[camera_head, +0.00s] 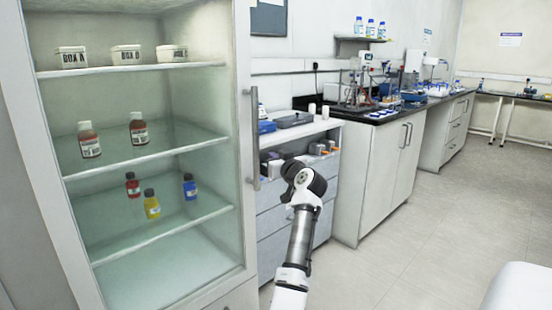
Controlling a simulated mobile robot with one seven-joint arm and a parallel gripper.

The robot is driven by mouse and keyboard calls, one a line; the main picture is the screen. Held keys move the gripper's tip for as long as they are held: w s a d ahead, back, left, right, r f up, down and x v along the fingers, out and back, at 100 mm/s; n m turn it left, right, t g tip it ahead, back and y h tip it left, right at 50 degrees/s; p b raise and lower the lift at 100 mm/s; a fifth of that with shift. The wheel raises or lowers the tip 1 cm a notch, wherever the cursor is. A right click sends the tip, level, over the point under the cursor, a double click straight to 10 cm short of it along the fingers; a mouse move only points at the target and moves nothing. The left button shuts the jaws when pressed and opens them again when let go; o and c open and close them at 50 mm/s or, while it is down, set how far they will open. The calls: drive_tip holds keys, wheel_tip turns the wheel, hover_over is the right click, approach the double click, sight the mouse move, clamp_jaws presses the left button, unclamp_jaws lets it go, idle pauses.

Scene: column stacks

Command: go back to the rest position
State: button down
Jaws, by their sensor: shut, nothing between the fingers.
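My arm rises from the bottom centre, with a white and grey link that ends in a black and white joint in front of the grey drawer unit (275,225). The part of the arm beyond that joint is hidden or points away. I cannot see my gripper or its fingers in this view. No object is seen carried by the visible part of the arm.
A tall glass-fronted cabinet (245,150) at left holds white boxes (126,55), brown bottles (89,140) and small red, yellow (152,205) and blue bottles on its shelves. A black-topped lab bench (385,115) runs along the back.

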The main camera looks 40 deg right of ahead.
drive_tip(key=s+d, duration=0.2)
drive_tip(key=s, duration=0.8)
drive_tip(key=shift+d+b, duration=0.25)
drive_tip(key=shift+b, duration=0.2)
